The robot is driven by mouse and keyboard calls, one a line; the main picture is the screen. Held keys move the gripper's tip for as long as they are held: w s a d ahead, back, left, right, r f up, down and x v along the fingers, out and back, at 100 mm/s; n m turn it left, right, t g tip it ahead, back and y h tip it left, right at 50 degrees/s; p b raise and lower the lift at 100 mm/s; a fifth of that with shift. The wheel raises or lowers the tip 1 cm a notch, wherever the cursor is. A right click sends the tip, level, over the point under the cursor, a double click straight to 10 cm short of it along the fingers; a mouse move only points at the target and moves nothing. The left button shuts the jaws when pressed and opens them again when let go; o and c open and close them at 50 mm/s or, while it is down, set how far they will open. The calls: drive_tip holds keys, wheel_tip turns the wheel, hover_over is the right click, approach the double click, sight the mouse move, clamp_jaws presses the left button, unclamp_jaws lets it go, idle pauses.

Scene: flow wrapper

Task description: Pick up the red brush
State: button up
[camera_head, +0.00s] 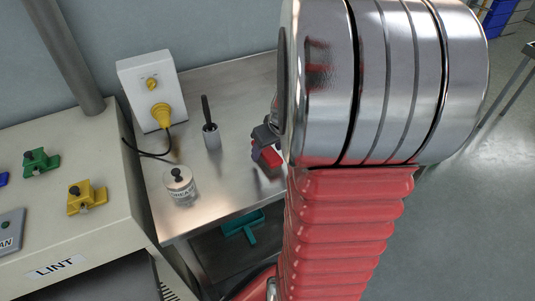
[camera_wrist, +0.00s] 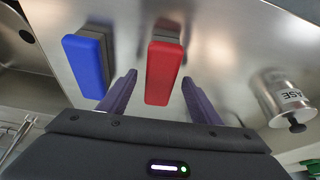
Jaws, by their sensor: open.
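The red brush (camera_wrist: 163,73) lies on the metal table, with a red block-shaped body and a darker part at its far end. In the wrist view it is between the two purple fingers of my gripper (camera_wrist: 154,98), which are open with gaps on both sides. In the head view the red brush (camera_head: 271,156) shows only partly, beside my gripper (camera_head: 262,146) and next to my arm, which hides much of this area. A blue brush (camera_wrist: 89,66) of like shape lies to the left in the wrist view, outside the fingers.
A labelled metal pot (camera_head: 180,186) stands near the table's left edge, also in the wrist view (camera_wrist: 275,95). A holder with a black handle (camera_head: 211,133) and a white box with a yellow plug (camera_head: 152,90) stand behind. A green tool (camera_head: 243,228) lies on the lower shelf.

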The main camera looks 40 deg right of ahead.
sight(267, 151)
drive_tip(key=shift+c, duration=0.5)
drive_tip(key=c, duration=1.1)
wheel_tip(267, 151, up, 10)
drive_tip(key=shift+r, duration=0.25)
drive_tip(key=o, duration=0.6)
drive_tip(key=shift+c, duration=0.2)
drive_tip(key=c, duration=0.4)
drive_tip(key=shift+a, duration=0.1)
